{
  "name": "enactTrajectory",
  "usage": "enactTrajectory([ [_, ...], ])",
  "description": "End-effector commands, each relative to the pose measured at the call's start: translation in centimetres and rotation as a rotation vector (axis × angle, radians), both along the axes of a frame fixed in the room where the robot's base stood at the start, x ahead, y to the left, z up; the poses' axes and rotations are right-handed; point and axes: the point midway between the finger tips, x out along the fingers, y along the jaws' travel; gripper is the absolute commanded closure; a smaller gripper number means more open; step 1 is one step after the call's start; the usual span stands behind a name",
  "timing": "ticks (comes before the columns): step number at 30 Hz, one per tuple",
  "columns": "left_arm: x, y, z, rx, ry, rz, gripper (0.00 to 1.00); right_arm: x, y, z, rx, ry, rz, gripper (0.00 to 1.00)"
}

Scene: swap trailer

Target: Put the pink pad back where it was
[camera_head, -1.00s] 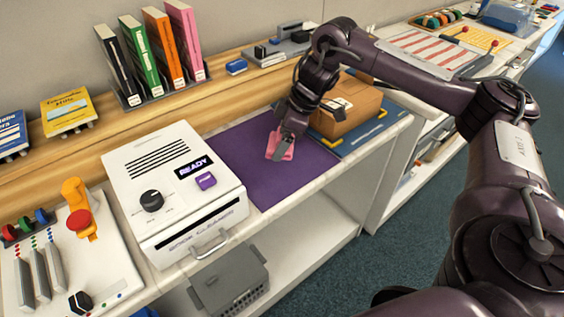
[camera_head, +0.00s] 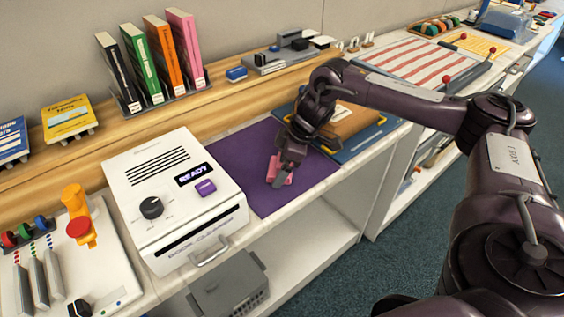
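The pink pad (camera_head: 285,168) is small and partly hidden by my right gripper (camera_head: 278,180). It is over the purple mat (camera_head: 240,165), near the mat's front edge. My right gripper points down and its fingers appear closed on the pad. I cannot tell whether the pad touches the mat. My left gripper is not in view.
A white book cleaner (camera_head: 165,195) with a READY display stands left of the mat. A brown box (camera_head: 350,122) on a blue board is right of it, partly behind my arm. Upright books (camera_head: 165,60) stand behind. A grey crate (camera_head: 230,285) is below.

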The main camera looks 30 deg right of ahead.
Motion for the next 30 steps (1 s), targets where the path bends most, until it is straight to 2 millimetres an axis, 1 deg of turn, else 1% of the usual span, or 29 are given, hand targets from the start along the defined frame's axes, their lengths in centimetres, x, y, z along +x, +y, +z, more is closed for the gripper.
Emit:
enactTrajectory([
  [8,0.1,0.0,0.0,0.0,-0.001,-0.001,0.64,0.0,0.0,0.1,-0.001,-0.001,0.0,0.0],
  [11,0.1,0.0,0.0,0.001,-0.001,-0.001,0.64,-0.1,-0.2,0.7,0.0,-0.002,-0.002,0.0],
  [14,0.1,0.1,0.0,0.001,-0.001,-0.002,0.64,-0.4,-0.6,2.1,0.001,-0.004,-0.002,0.0],
  [21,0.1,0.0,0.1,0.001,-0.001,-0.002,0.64,-1.7,-2.1,6.9,0.0,-0.005,-0.002,0.0],
  [24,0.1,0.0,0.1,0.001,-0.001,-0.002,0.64,-2.2,-2.6,8.7,0.001,-0.004,0.0,0.0],
  [26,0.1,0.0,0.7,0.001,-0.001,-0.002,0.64,-2.4,-2.9,9.8,0.0,-0.003,-0.001,0.0],
  [30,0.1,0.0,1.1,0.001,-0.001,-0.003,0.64,-2.8,-3.3,11.0,-0.001,-0.001,0.001,0.0],
])
